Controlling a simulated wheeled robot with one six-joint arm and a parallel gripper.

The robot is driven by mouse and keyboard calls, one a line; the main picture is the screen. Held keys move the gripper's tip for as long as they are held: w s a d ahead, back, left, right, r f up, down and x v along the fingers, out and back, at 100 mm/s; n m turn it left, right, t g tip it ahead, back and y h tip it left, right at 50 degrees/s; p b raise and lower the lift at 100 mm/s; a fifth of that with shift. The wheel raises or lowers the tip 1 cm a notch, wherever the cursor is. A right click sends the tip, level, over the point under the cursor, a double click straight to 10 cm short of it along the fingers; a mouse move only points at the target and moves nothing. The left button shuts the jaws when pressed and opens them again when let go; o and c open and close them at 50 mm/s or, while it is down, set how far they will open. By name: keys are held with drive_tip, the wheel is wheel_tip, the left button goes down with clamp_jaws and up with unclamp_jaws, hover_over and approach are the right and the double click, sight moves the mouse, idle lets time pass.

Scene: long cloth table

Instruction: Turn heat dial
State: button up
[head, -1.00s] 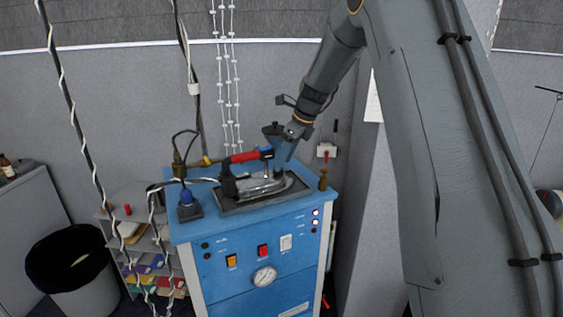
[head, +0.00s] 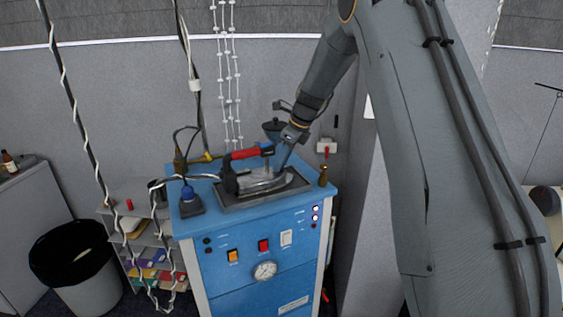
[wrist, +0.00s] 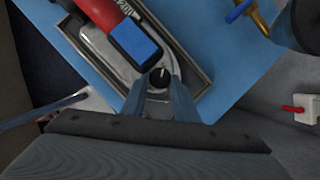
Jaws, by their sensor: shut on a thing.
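The steam iron (head: 262,181) rests in its tray (head: 235,200) on top of the blue machine. It has a red handle (head: 246,153) and a metal body. In the wrist view, a small black dial (wrist: 160,77) with a white mark sits on the iron's metal body, just behind the blue end of the handle. My gripper (wrist: 160,86) has its two fingers on either side of this dial and is shut on it. In the head view, my gripper (head: 281,158) reaches down to the iron's right part, and the dial cannot be made out there.
The machine's front has switches and a round gauge (head: 265,271). Cords hang at left, near a black-lined bin (head: 75,255) and a shelf of papers.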

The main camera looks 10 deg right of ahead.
drive_tip(key=n+b, duration=0.1)
drive_tip(key=n, duration=0.1)
drive_tip(key=n+g+b, duration=0.1)
drive_tip(key=n, duration=0.1)
drive_tip(key=n+g+y+b, duration=0.1)
drive_tip(key=shift+w+d+f+n, duration=0.1)
drive_tip(key=shift+w+d+n, duration=0.1)
drive_tip(key=shift+w+n, duration=0.2)
drive_tip(key=n+g+b, duration=0.1)
drive_tip(key=n, duration=0.1)
drive_tip(key=n+b, duration=0.1)
drive_tip(key=n, duration=0.1)
drive_tip(key=n+g+b, duration=0.1)
drive_tip(key=n, duration=0.1)
drive_tip(key=shift+w+g, duration=0.3)
drive_tip(key=shift+w, duration=0.05)
drive_tip(key=n+b, duration=0.1)
drive_tip(key=n, duration=0.1)
drive_tip(key=n+g+h+b, duration=0.1)
drive_tip(key=n, duration=0.2)
drive_tip(key=shift+w+a, duration=0.2)
drive_tip(key=n, duration=0.1)
drive_tip(key=n+g+h+b, duration=0.1)
drive_tip(key=n, duration=0.1)
drive_tip(key=n+b, duration=0.1)
drive_tip(key=n, duration=0.1)
drive_tip(key=shift+w+a+g+h, duration=0.1)
drive_tip(key=shift+a+g+h, duration=0.2)
drive_tip(key=shift+h, duration=0.1)
